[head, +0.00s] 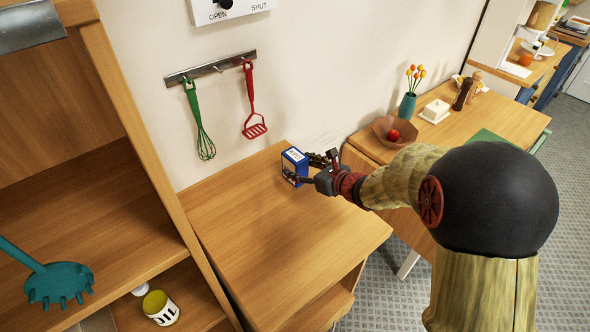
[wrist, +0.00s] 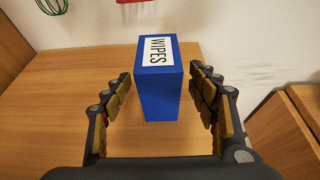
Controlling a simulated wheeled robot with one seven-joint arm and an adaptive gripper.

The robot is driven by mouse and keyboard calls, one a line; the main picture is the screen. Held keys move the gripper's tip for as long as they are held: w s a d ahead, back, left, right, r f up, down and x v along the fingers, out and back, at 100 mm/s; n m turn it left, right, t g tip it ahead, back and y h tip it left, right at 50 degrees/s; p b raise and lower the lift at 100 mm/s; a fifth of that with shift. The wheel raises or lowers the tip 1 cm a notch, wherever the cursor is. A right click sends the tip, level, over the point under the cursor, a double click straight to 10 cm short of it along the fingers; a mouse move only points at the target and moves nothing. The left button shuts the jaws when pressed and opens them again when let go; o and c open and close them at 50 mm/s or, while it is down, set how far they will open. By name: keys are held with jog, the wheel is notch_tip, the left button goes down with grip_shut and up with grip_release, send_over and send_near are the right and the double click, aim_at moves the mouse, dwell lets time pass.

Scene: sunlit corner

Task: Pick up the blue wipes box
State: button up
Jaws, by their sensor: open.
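The blue wipes box (head: 292,166) stands upright on the wooden cabinet top (head: 265,245), near its back edge by the wall. In the wrist view the wipes box (wrist: 157,95) shows a white label on top reading WIPES. My gripper (head: 307,168) reaches in from the right in the head view. In the wrist view my gripper (wrist: 163,98) is open, with one finger on each side of the box and a visible gap on both sides.
A green whisk (head: 199,125) and a red masher (head: 252,105) hang on a wall rail above. A wooden shelf unit (head: 95,205) stands left. The table at right holds a bowl (head: 383,133) with a red fruit and a vase (head: 407,107). The front of the cabinet top is clear.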

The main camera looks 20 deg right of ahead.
jog(key=x, duration=0.3)
jog(key=shift+w+f+b, duration=0.1)
jog(key=shift+f+b, duration=0.05)
jog(key=shift+b, duration=0.25)
jog(key=c, duration=0.3)
jog(key=c, duration=1.1)
